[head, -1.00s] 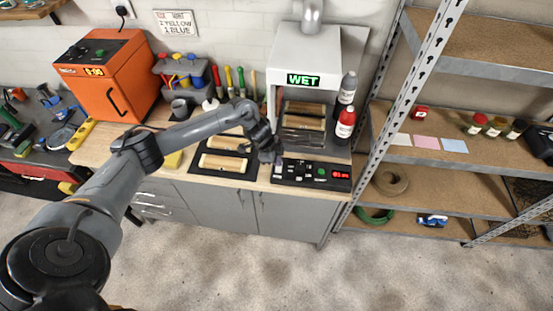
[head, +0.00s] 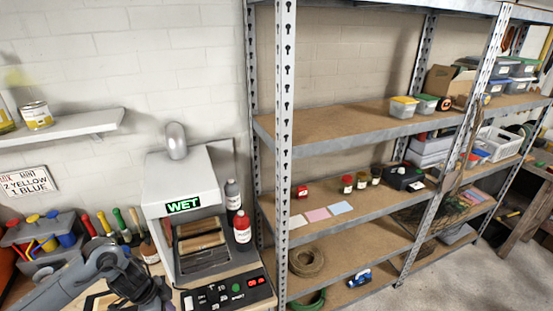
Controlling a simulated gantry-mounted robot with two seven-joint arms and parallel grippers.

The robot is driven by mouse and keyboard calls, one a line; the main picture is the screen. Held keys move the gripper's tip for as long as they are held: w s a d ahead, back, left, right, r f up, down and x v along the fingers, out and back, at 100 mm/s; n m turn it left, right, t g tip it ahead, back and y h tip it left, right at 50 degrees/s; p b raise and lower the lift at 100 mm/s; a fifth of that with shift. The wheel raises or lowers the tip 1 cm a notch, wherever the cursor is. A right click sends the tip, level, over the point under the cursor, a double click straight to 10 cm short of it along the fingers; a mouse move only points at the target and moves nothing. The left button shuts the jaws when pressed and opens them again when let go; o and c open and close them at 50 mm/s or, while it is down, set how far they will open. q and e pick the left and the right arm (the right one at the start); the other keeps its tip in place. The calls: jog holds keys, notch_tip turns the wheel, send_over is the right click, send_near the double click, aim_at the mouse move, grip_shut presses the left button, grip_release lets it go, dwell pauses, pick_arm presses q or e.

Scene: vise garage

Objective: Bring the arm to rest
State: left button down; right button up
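My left arm reaches in from the lower left of the head view, and its gripper (head: 152,297) is low over the bench, just left of the control panel (head: 228,295). The fingers are dark and small at the bottom of the picture, so I cannot tell whether they are open or shut. My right arm is not in view.
A grey bottle (head: 232,199) and a red bottle (head: 242,228) stand right of the booth. A tool caddy (head: 45,240) sits at the left. A metal shelf post (head: 284,120) rises right of the bench. Shelves hold jars (head: 347,184), coloured cards (head: 317,214) and a rope coil (head: 306,260).

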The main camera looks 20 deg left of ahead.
pick_arm(q)
jog(key=s+d+f+g+h, duration=0.1)
jog(key=s+d+f+h, duration=0.1)
jog(key=s+d+f, duration=0.55)
jog(key=s+d+f+g+h, duration=0.15)
jog(key=s+d+f, duration=0.3)
jog(key=d, duration=0.55)
jog(key=s+d+r+n+t+h+p, duration=0.1)
jog(key=s+d+t, duration=0.15)
jog(key=d, duration=0.65)
jog(key=s+d+r+n+t+h, duration=0.1)
jog(key=s+d, duration=0.2)
jog(key=d, duration=0.6)
jog(key=s+a+r+n+y, duration=0.1)
jog(key=a+r+n+y, duration=0.2)
jog(key=a, duration=0.4)
jog(key=s+a+r+n+y, duration=0.1)
jog(key=a+r+n+y, duration=0.3)
jog(key=a+r, duration=0.2)
jog(key=shift+a, duration=1)
